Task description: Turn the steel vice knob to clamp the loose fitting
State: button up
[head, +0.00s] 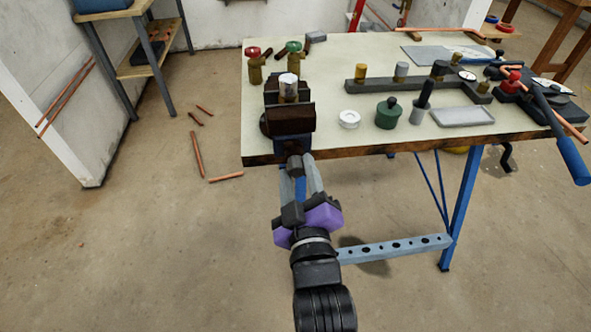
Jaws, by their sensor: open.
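The vice (288,121) with dark brown jaws sits at the left front edge of the bench. A pale, silvery fitting (289,86) stands upright between its jaws; I cannot tell whether both jaws touch it. The vice knob (295,166) is a dark stub sticking out from the vice's front, below the bench edge. My gripper (298,165) comes from below, with its two grey fingers open, one on each side of the knob. I cannot tell whether either finger touches it.
Red (254,67) and green (293,60) handled valves stand behind the vice. A white ring (349,119) and a green canister (389,113) stand to its right. A dark rack (405,85) lies behind them. Copper pipes (196,155) lie on the floor at left.

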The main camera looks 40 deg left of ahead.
jog(key=n, duration=0.2)
jog(key=shift+n+b, duration=0.35)
jog(key=shift+n, duration=0.05)
jog(key=shift+w+a, duration=0.1)
grip_shut()
